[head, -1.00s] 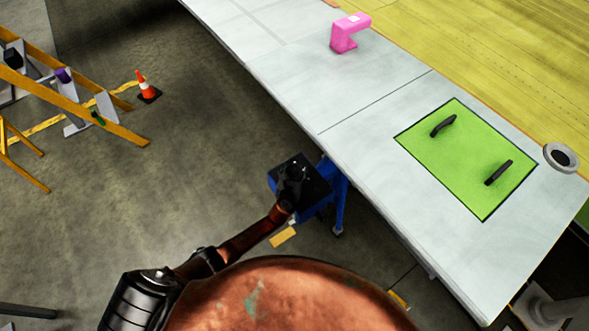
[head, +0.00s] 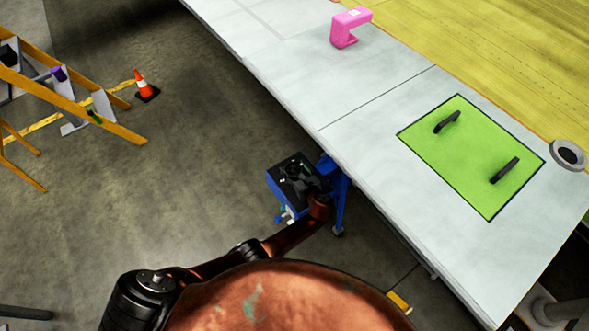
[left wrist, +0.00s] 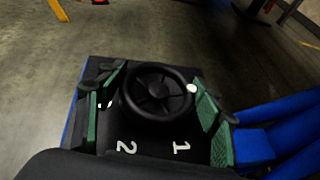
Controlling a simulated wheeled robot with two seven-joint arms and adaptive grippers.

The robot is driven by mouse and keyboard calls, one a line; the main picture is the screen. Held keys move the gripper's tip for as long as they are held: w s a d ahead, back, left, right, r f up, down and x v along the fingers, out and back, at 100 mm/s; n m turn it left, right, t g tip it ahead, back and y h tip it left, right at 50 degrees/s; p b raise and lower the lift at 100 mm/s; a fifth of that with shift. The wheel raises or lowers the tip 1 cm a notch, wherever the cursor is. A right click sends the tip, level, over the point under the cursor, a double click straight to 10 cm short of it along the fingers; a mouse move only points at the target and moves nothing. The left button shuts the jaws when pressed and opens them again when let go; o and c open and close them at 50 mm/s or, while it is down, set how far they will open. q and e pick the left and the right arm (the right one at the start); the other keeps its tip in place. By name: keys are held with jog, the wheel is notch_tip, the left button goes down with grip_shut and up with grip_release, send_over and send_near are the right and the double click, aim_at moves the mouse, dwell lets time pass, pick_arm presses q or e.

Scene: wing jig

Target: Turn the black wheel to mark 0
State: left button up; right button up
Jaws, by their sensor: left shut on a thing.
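The black wheel (left wrist: 153,92) sits on top of the blue stand (head: 338,190) and shows as a spoked ring in the left wrist view. A white dot is on the right side of its rim. White marks 1 (left wrist: 181,147) and 2 (left wrist: 127,147) show on the black face below the wheel; mark 0 is not in sight. My left gripper (left wrist: 158,94) has its green-padded fingers on both sides of the wheel and is shut on it. In the head view the left gripper (head: 309,181) is over the stand's dark top. My right gripper is not in view.
A long pale wing panel (head: 375,115) runs close to the right of the stand, with a green hatch (head: 465,160) and a pink clamp (head: 344,29) on it. A yellow ladder (head: 85,112) and an orange cone (head: 140,83) stand on the left. The floor between is clear.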

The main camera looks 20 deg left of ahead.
aim_at(294, 168)
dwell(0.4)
pick_arm(q)
jog(key=o, duration=1.2)
notch_tip(294, 168, up, 10)
dwell(0.4)
